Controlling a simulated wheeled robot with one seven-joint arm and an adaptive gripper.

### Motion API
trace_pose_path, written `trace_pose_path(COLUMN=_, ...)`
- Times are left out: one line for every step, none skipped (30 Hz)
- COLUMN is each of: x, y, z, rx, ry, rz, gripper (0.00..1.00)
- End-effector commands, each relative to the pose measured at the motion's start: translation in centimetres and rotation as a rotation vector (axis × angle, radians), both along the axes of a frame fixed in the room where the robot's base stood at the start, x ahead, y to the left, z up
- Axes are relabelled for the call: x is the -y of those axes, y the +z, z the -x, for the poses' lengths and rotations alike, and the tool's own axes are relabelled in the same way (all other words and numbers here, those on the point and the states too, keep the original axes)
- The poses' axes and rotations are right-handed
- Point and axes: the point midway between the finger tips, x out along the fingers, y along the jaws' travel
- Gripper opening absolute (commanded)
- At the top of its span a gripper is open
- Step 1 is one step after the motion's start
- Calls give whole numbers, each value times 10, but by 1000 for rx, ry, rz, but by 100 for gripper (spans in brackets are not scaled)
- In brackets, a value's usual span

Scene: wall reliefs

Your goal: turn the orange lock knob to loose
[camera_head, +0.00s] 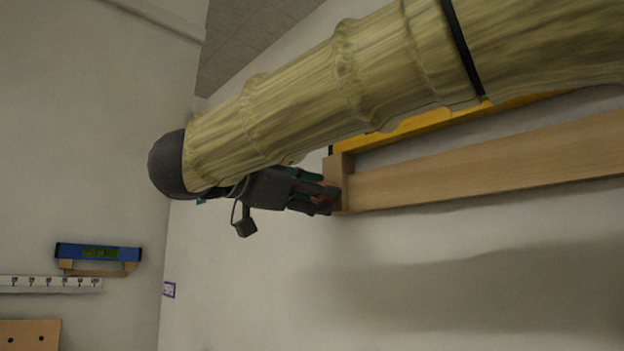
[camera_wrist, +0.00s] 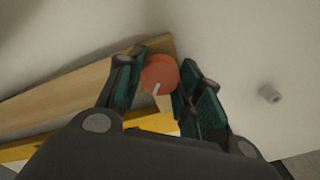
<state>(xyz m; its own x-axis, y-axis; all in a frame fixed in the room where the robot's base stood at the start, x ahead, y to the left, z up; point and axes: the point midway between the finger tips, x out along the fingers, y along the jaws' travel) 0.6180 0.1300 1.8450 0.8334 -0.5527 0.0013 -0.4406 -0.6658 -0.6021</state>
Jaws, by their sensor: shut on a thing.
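The orange lock knob (camera_wrist: 160,73) is a round disc with a white mark near its lower edge, at the end of a wooden rail in the wrist view. My gripper (camera_wrist: 158,84) has its two green-padded fingers on either side of the knob and is shut on it. In the head view my gripper (camera_head: 328,198) is at the left end of the wooden rail (camera_head: 450,172). There the knob is mostly hidden behind the fingers, with only a little reddish colour showing.
A yellow bar (camera_head: 430,124) runs along the wall above the rail, partly behind my arm. A grey peg (camera_wrist: 268,93) sticks out of the wall to the right in the wrist view. A blue level (camera_head: 98,252) and a white hook strip (camera_head: 50,283) are on the left wall.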

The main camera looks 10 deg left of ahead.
Motion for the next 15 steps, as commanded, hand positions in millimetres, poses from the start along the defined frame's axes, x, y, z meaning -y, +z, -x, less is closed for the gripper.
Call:
trace_pose_path(x=1, y=8, z=-1, rx=-19, ry=-1, rz=34, gripper=12)
trace_pose_path(x=1, y=8, z=-1, rx=-36, ry=-1, rz=59, gripper=12)
trace_pose_path(x=1, y=8, z=0, rx=-56, ry=0, rz=91, gripper=12)
trace_pose_path(x=1, y=8, z=-1, rx=-71, ry=-2, rz=115, gripper=12)
trace_pose_path(x=1, y=8, z=-1, rx=-87, ry=-2, rz=138, gripper=12)
trace_pose_path(x=1, y=8, z=-1, rx=-108, ry=-2, rz=170, gripper=12)
trace_pose_path(x=2, y=7, z=-1, rx=-125, ry=-1, rz=194, gripper=12)
trace_pose_path(x=2, y=7, z=-1, rx=-142, ry=-2, rz=218, gripper=12)
trace_pose_path(x=1, y=7, z=-1, rx=-162, ry=-2, rz=249, gripper=12)
trace_pose_path(x=1, y=7, z=-1, rx=-178, ry=-2, rz=273, gripper=12)
trace_pose_path(x=1, y=7, z=-1, rx=-195, ry=-2, rz=297, gripper=12)
trace_pose_path(x=1, y=6, z=0, rx=-215, ry=-2, rz=328, gripper=12)
trace_pose_path(x=1, y=5, z=0, rx=-230, ry=-1, rz=350, gripper=12)
trace_pose_path(x=1, y=5, z=0, rx=-245, ry=-1, rz=373, gripper=12)
trace_pose_path(x=1, y=5, z=0, rx=-264, ry=-1, rz=402, gripper=12)
